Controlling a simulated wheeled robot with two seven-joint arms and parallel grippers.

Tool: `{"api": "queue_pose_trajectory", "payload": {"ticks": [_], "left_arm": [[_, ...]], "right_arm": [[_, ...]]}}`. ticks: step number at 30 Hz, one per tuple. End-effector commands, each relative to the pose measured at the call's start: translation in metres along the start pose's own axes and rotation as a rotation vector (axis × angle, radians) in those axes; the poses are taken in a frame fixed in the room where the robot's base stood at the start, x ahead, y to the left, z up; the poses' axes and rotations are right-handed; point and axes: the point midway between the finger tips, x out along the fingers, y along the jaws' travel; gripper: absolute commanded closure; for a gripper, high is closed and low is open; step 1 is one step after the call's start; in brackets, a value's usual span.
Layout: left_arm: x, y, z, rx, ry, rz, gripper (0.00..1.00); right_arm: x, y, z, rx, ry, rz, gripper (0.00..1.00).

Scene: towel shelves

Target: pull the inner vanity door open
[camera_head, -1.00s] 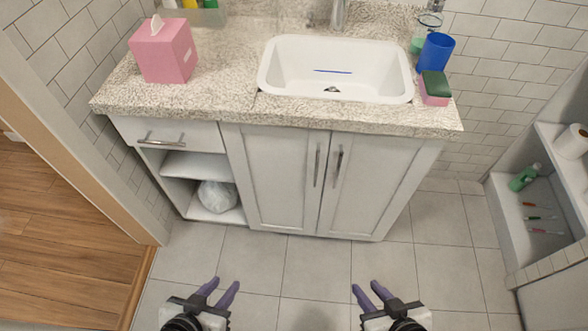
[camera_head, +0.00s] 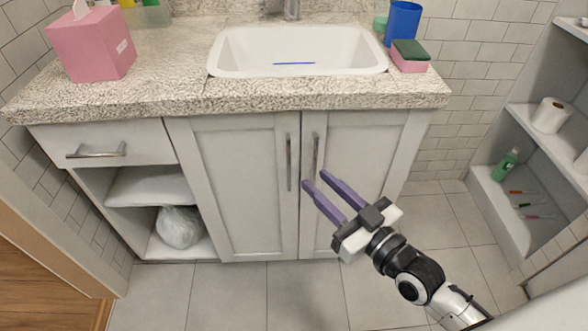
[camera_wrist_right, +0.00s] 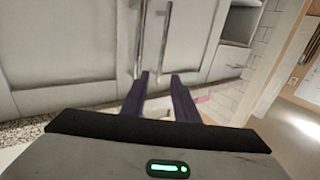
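The vanity cabinet has two white panel doors, both closed. The left door (camera_head: 240,190) has a vertical bar handle (camera_head: 289,162), and the right door (camera_head: 358,150) has its own handle (camera_head: 315,155) beside it. My right gripper (camera_head: 316,180) is open and empty in front of the doors, its purple fingers pointing at the lower ends of the handles. I see no contact. The right wrist view seems turned upside down; there the open fingers (camera_wrist_right: 160,78) sit just below the two handles (camera_wrist_right: 165,42). My left gripper is out of view.
A drawer (camera_head: 100,142) and open shelves with a white bag (camera_head: 180,227) are left of the doors. The counter (camera_head: 160,93) carries a pink tissue box (camera_head: 92,45), sink (camera_head: 300,50), blue cup (camera_head: 402,22) and sponge (camera_head: 410,55). The tiled floor is clear.

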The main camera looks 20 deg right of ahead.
Motion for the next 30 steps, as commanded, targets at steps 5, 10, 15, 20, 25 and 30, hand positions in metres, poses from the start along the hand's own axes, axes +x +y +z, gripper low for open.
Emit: {"api": "queue_pose_trajectory", "payload": {"ticks": [5,10,15,20,25,30], "left_arm": [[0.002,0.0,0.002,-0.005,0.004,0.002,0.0],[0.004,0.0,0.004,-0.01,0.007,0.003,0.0],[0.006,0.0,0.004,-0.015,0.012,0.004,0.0],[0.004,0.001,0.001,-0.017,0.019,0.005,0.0],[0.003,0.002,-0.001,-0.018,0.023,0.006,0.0],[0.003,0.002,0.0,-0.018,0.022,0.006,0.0]], "right_arm": [[0.032,0.0,-0.001,0.003,0.004,0.001,0.73],[0.063,0.0,0.0,0.002,0.002,0.001,0.73],[0.085,0.0,0.001,0.001,-0.002,0.001,0.73],[0.092,-0.001,0.001,0.002,-0.005,0.0,0.73],[0.093,-0.001,0.001,0.002,-0.005,0.0,0.73],[0.093,-0.001,0.001,0.001,-0.005,0.0,0.88]]}}
